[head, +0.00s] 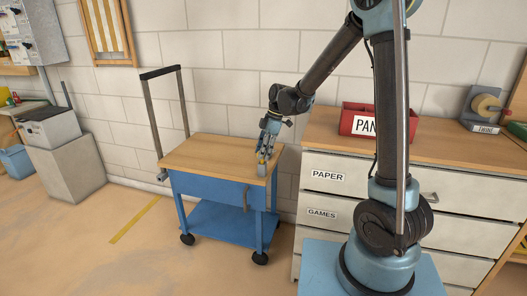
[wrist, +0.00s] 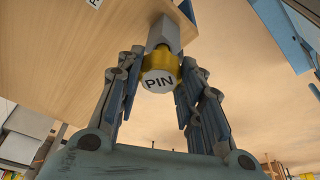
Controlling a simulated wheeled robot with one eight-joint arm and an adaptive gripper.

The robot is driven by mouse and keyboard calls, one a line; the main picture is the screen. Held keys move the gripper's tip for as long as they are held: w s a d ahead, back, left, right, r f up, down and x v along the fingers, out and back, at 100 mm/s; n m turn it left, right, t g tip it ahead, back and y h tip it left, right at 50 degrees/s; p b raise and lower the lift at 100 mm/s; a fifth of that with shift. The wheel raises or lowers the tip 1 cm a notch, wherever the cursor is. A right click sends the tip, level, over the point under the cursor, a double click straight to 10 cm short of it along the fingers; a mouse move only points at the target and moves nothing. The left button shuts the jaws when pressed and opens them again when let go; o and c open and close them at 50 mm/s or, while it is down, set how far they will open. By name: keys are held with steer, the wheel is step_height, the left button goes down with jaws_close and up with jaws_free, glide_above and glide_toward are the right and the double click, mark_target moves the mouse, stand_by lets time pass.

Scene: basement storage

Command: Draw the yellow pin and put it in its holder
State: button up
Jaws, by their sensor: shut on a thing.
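My gripper (head: 265,151) is over the front right corner of the blue cart's wooden top (head: 215,152) and is shut on the yellow pin (head: 262,159). In the wrist view, the pin's yellow knob (wrist: 160,66) sits between the fingers, its white cap reading PIN towards the camera. A grey block (head: 263,170) is right below the knob at the cart's corner. It also shows in the wrist view (wrist: 165,34), behind the knob. A short bit of shaft shows between knob and block. I cannot tell how deep the shaft sits. No holder is clearly identifiable.
The cart has a lower blue shelf (head: 215,222) and a dark upright handle (head: 161,73). To the right stands a drawer cabinet (head: 375,182) labelled PAPER and GAMES, with a red box (head: 358,120) on top. The floor in front of the cart is clear.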

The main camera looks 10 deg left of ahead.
steer(key=shift+f, duration=1.35)
steer(key=o, duration=1.3)
steer(key=shift+c, duration=0.2)
steer(key=shift+r, duration=0.1)
steer(key=v, duration=1.1)
steer(key=shift+d+r, duration=0.25)
steer(key=shift+r, duration=0.1)
steer(key=shift+w, duration=0.15)
